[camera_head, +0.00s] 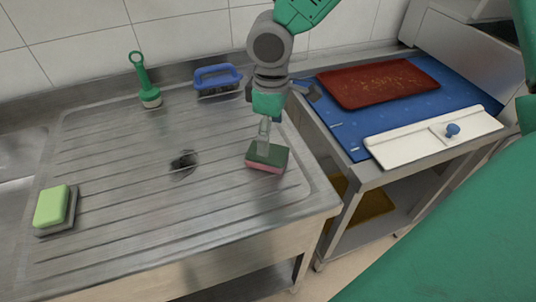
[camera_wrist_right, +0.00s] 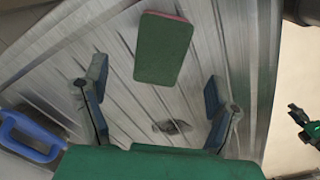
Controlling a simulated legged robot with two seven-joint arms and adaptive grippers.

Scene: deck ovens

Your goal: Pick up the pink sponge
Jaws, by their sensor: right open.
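The pink sponge (camera_head: 266,158) lies flat on the steel drainboard, dark green side up, with its pink side showing below. In the right wrist view the sponge (camera_wrist_right: 163,48) shows its green face and a thin pink edge. My right gripper (camera_head: 270,128) points down just above and behind it in the head view. In the right wrist view the right gripper (camera_wrist_right: 155,86) has its fingers wide apart, with nothing between them, and the sponge is beyond the fingertips. A green and black part at that view's right edge seems to be my left gripper (camera_wrist_right: 306,120), cut off.
A light green sponge (camera_head: 52,206) sits on a grey block at the left. A green-handled brush (camera_head: 140,75) and a blue-handled brush (camera_head: 217,78) stand at the back. A red tray (camera_head: 375,83) and white board (camera_head: 400,148) occupy the right table.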

